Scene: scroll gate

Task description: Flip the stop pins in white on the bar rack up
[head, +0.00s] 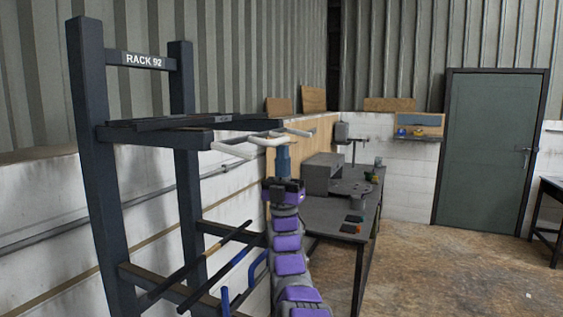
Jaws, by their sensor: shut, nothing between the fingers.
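The dark bar rack (88,150) stands at the left, with a "RACK 92" plate on its top crossbar. White stop pins show at the outer ends of its upper arms: a near one (233,150), a middle one (266,141) and a far one (297,132). They lie roughly level, not upright. My gripper (283,150) points up at the end of my purple and grey arm. It is shut and empty, just below the middle and far pins. Whether it touches a pin cannot be told. Its tips partly overlap the pin area.
Dark bars (160,123) lie on the upper arms. A workbench (335,215) with a grey box stands behind to the right. Open floor (440,270) lies right, before a green door (490,150).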

